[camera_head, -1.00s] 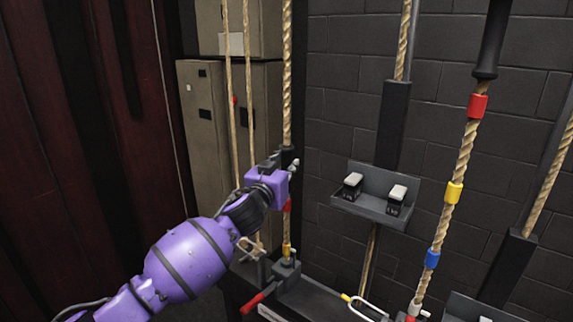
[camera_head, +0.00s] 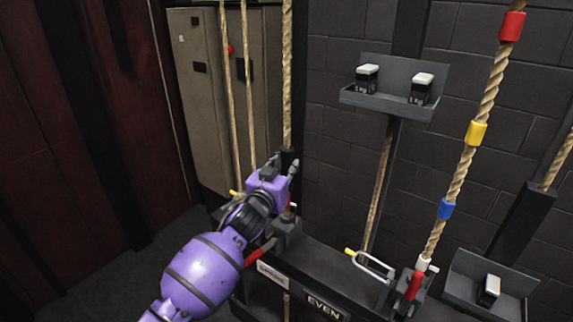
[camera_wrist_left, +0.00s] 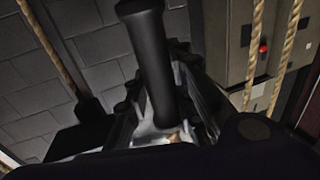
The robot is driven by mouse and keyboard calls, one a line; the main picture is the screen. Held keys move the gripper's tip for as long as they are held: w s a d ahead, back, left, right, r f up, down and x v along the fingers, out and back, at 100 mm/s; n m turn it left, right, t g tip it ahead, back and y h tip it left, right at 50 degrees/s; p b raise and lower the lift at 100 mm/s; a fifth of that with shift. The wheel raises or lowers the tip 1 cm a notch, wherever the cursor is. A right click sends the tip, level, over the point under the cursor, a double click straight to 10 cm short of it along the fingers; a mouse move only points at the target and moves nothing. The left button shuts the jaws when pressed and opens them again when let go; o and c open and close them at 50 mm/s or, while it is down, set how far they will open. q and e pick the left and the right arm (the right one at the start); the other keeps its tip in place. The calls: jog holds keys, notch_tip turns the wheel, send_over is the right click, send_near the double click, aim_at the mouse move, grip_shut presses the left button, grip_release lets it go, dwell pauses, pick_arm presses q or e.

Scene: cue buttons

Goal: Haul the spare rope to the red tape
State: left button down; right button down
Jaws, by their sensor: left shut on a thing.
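The spare rope (camera_head: 287,75) hangs at the centre of the head view, above a pale label reading SPARE (camera_head: 272,274). My left gripper (camera_head: 287,165) is shut on the black sleeve (camera_head: 288,154) of this rope, low and close above its lock block (camera_head: 288,231). The black sleeve fills the middle of the left wrist view (camera_wrist_left: 150,60), between the fingers (camera_wrist_left: 170,125). A small patch of red tape (camera_head: 291,206) shows just below the gripper, near the top of the block. The gripper partly hides the rope there. My right gripper is out of view.
Another rope with red, yellow (camera_head: 475,133) and blue bands stands at right, above a lock with a red handle (camera_head: 414,285). A shelf (camera_head: 390,102) with small weights is on the wall. The EVEN label (camera_head: 323,307) is on the rail. Lockers (camera_head: 205,110) stand behind.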

pick_arm(q)
jog(key=shift+r, duration=0.1)
jog(key=c, duration=1.6)
grip_release()
jog(key=shift+o, duration=0.6)
jog(key=shift+s+a, duration=0.1)
jog(key=shift+s, duration=0.05)
jog(key=v, duration=1.1)
jog(key=shift+s, duration=0.35)
jog(key=shift+a, duration=0.1)
